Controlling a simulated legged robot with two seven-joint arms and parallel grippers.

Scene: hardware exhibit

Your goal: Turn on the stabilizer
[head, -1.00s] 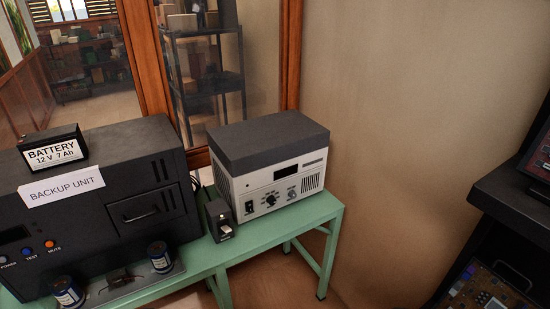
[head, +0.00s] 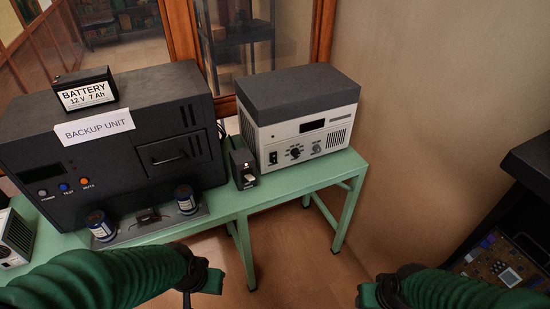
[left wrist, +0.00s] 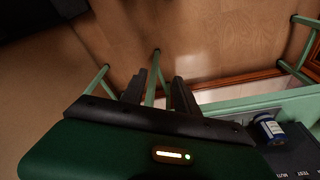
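A white box with a dark grey lid (head: 297,108) stands on the green table; it looks like the stabilizer, though no label names it. Its front has a black rocker switch (head: 273,158), a dark knob (head: 295,153), a grey knob (head: 316,147) and a blank dark display (head: 312,126). The switch position is too small to tell. My left gripper (left wrist: 160,78) is open and empty, its two fingers apart in the left wrist view. In the head view my left arm (head: 100,278) is low, in front of the table. My right gripper (head: 382,292) is at the bottom edge, its fingers unclear.
A black backup unit (head: 60,160) carries a battery (head: 85,92) at the left. A small black box with a light switch (head: 243,166) stands between the units. Blue cylinders (head: 185,199) stand on the table's front. Floor before the green table (head: 290,186) is clear.

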